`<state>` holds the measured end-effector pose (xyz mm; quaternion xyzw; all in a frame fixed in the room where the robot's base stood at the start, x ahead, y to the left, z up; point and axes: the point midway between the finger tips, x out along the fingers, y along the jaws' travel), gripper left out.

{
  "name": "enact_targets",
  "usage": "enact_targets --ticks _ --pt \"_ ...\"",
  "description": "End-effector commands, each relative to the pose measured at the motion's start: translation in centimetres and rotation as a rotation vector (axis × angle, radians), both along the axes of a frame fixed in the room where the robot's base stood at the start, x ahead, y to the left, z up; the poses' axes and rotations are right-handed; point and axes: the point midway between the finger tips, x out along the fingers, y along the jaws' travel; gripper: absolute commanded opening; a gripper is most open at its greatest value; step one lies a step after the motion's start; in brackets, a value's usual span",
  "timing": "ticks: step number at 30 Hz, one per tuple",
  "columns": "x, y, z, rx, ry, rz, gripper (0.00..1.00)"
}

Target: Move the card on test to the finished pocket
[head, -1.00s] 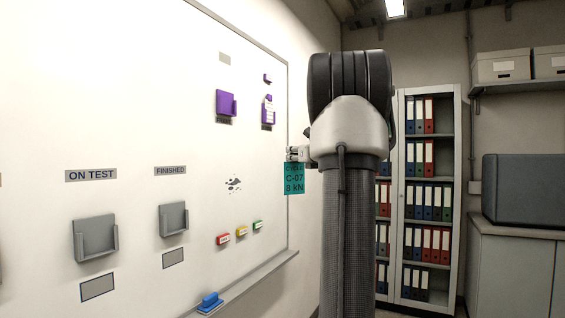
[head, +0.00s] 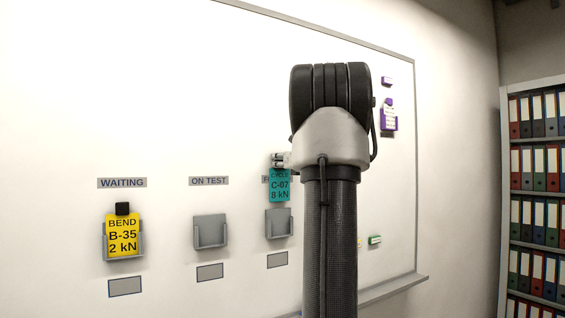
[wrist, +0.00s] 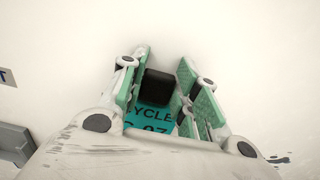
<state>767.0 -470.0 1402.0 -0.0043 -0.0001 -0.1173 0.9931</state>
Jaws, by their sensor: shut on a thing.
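My gripper (head: 281,160) is shut on a teal card (head: 280,188) reading "CYCLE C-07 8 kN". The wrist view shows the card (wrist: 152,120) with a black block (wrist: 157,85) at its top, between the green-padded fingers (wrist: 160,90). In the head view the card appears just above the grey finished pocket (head: 279,224), overlapping its label, which is mostly hidden. I cannot tell how far the card is from the board. The on test pocket (head: 210,231) is empty, under its "ON TEST" label (head: 209,181).
A yellow card (head: 123,237) reading "BEND B-35 2 kN" sits in the waiting pocket (head: 140,244) at the left. A purple holder (head: 389,122) and a green magnet (head: 375,240) are on the board at right. A binder shelf (head: 535,190) stands at far right.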

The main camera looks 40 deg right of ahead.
Motion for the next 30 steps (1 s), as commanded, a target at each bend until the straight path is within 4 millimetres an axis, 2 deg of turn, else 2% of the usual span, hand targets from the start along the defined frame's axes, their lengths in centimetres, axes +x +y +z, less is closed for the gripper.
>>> enact_targets --ticks 15,26,27,30 --pt "0.0 -0.1 -4.6 0.010 0.001 -0.001 0.10" --pt "0.0 0.0 -5.0 0.008 -0.001 -0.001 0.10" --pt "0.0 0.0 -5.0 0.008 -0.001 -0.001 0.29" --pt "0.0 0.0 -5.0 0.008 -0.001 -0.001 0.11"
